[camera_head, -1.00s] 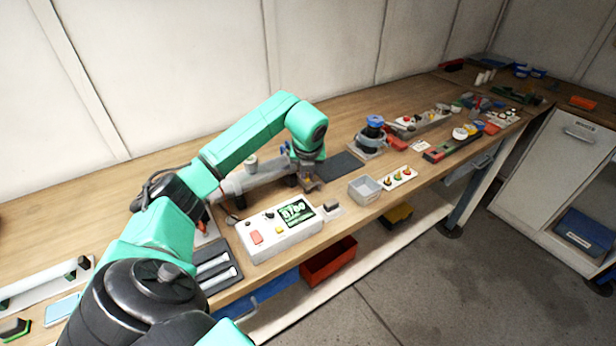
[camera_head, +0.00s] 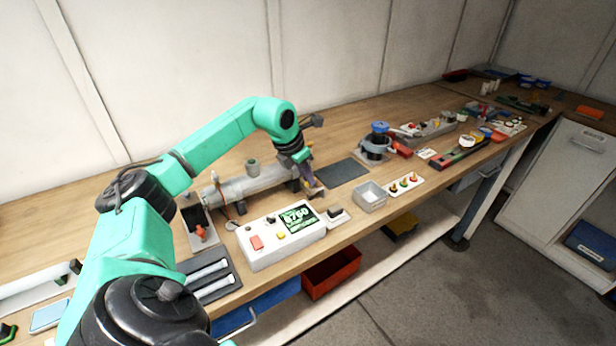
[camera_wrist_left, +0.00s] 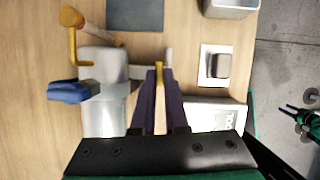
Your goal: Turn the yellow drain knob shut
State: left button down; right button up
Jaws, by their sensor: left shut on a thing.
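The yellow drain knob (camera_wrist_left: 159,72) is a small upright yellow piece in the left wrist view, beside the grey end of the reactor tube. My left gripper (camera_wrist_left: 159,80) has its two dark purple fingers closed on it, one on each side. In the head view my left gripper (camera_head: 312,188) points down at the right end of the grey reactor tube (camera_head: 250,184), and the knob is too small to tell apart there. A blue handle (camera_wrist_left: 69,92) and a yellow bent piece (camera_wrist_left: 72,42) sit on the tube's other side.
A white control box (camera_head: 280,238) with a lit green display stands in front of the tube. A small switch block (camera_head: 337,214), a grey open bin (camera_head: 369,196) and a dark mat (camera_head: 343,172) are close to my left gripper. A blue-capped device (camera_head: 377,142) stands farther right.

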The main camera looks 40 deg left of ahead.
pick_arm(q)
jog(key=shift+a+r+m, duration=0.1)
jog(key=shift+r+m, duration=0.05)
jog(key=shift+m, duration=0.55)
jog(key=shift+h, duration=0.3)
jog(key=c, duration=0.9)
grip_release()
jog(key=shift+c, duration=0.2)
jog(key=v, duration=1.4)
jog(key=shift+r, duration=0.3)
jog(key=shift+w, duration=0.1)
